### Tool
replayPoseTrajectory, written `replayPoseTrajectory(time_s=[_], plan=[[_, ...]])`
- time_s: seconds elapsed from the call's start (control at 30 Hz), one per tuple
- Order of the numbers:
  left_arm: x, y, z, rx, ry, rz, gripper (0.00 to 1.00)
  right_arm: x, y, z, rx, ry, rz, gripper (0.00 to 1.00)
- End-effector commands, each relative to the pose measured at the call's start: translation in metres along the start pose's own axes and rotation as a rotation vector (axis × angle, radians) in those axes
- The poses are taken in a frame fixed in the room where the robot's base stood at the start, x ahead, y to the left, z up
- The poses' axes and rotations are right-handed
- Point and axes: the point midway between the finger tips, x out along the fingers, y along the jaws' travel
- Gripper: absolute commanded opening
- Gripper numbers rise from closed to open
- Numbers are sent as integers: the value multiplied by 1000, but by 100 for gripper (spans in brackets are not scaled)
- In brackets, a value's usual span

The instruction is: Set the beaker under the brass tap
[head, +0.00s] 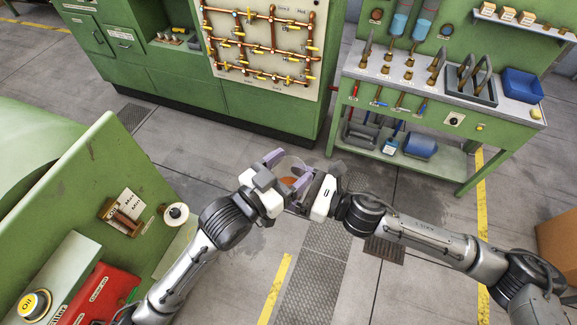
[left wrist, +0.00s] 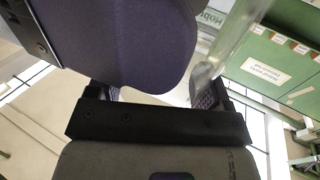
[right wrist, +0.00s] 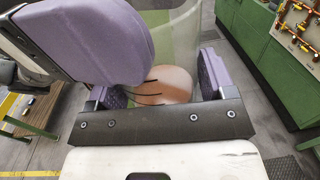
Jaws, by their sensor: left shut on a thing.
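The beaker (head: 290,169) is clear, with an orange-brown patch inside or at its bottom. It is in mid-air between my two grippers. My left gripper (head: 273,176) is shut on the beaker from the left; its glass wall shows in the left wrist view (left wrist: 228,35). My right gripper (head: 317,184) is close on the beaker's right side. In the right wrist view the beaker (right wrist: 172,60) shows between purple fingers, but a large purple finger hides its left edge, so I cannot tell whether they grip. I cannot pick out the brass tap for certain.
A panel of copper pipes with yellow valves (head: 262,48) is on the green cabinet (head: 170,90) at the back. A green workbench (head: 455,110) with tools and a blue bin (head: 522,84) stands at right. A green unit (head: 100,180) is at left.

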Motion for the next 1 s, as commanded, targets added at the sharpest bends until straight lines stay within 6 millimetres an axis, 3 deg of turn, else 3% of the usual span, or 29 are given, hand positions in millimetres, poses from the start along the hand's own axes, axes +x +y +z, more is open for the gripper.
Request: replayPoseTrajectory(time_s=[0.27,0.57,1.0], plan=[[0,1,0,-1,2,2,42,0,-1,1,-1,0,-2,100],[0,0,0,0,1,0,42,-5,-1,0,0,0,-2,100],[0,0,0,0,1,0,42,-78,-1,-1,1,2,-4,100]])
